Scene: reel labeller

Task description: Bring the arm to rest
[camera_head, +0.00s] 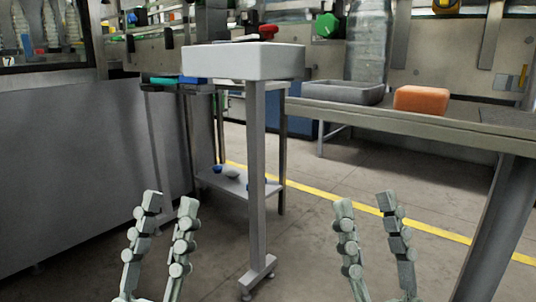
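My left gripper (170,204) is at the lower left, fingers pointing up and apart, with nothing between them. My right gripper (364,201) is at the lower middle right, also open and empty. Both are in front of the floor and touch nothing that I can see. The arms behind the grippers are out of the frame.
A white box (243,62) sits on a grey post (257,165) between the grippers, further back. A bench (440,123) at right bears a grey tray (340,92) and an orange block (421,100). A grey cabinet (75,170) stands at left. Open floor (330,185) lies between.

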